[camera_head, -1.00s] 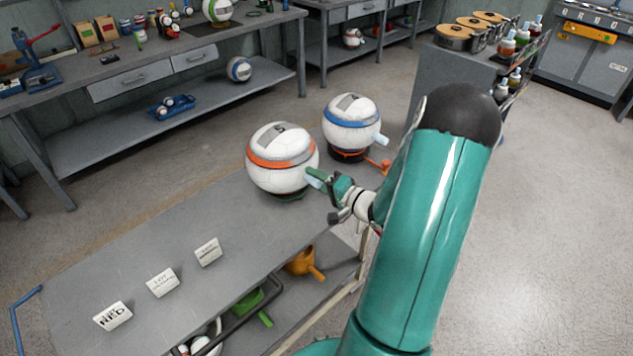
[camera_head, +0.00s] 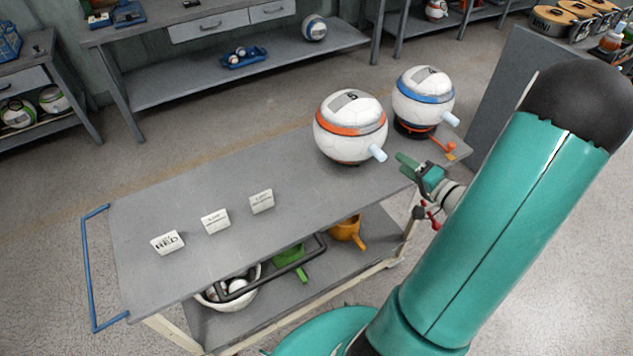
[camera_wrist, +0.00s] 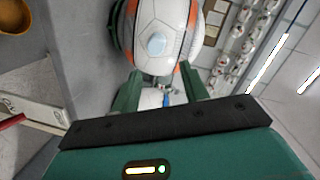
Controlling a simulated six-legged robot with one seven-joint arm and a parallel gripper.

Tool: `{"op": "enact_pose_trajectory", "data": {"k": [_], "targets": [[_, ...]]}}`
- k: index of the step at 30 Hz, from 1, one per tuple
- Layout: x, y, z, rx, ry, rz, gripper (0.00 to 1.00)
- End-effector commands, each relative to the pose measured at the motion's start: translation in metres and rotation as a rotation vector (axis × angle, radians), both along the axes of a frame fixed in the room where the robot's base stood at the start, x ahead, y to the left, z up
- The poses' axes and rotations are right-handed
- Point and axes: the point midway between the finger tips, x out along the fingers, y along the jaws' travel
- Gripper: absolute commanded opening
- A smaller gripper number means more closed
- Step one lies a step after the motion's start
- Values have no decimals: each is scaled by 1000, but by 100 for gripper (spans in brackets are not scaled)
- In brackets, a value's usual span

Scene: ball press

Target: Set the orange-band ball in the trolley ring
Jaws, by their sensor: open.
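The orange-band ball (camera_head: 350,127) is white with an orange stripe and a pale blue peg (camera_head: 377,153). It stands at the far end of the grey trolley top (camera_head: 200,190), apparently on a low dark green ring (camera_wrist: 116,28), mostly hidden beneath it. How fully it is seated cannot be told. My gripper (camera_head: 404,167) is open and empty, just right of the peg with a gap between. In the wrist view the ball (camera_wrist: 178,22) and its peg (camera_wrist: 156,43) lie beyond my open fingers (camera_wrist: 160,90).
A blue-band ball (camera_head: 423,95) stands behind on a dark base with an orange handle (camera_head: 447,146). Small label cards (camera_head: 215,221) sit on the trolley. Its lower shelf holds a white bowl (camera_head: 225,298), a green item (camera_head: 290,259) and an orange item (camera_head: 346,231). Workbenches line the back.

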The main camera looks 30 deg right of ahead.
Motion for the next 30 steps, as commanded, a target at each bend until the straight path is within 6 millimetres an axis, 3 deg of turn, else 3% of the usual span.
{"op": "enact_pose_trajectory", "data": {"k": [1,6,9,14,17,22,30], "targets": [[18,3,10,-97,39,-6,44],[66,11,47,-458,210,-78,44],[83,24,74,-636,305,-114,44],[92,61,118,-842,448,-147,44],[85,93,142,-925,535,-133,44],[55,164,170,-1001,664,-27,44],[-31,289,185,-1026,764,378,44]]}}
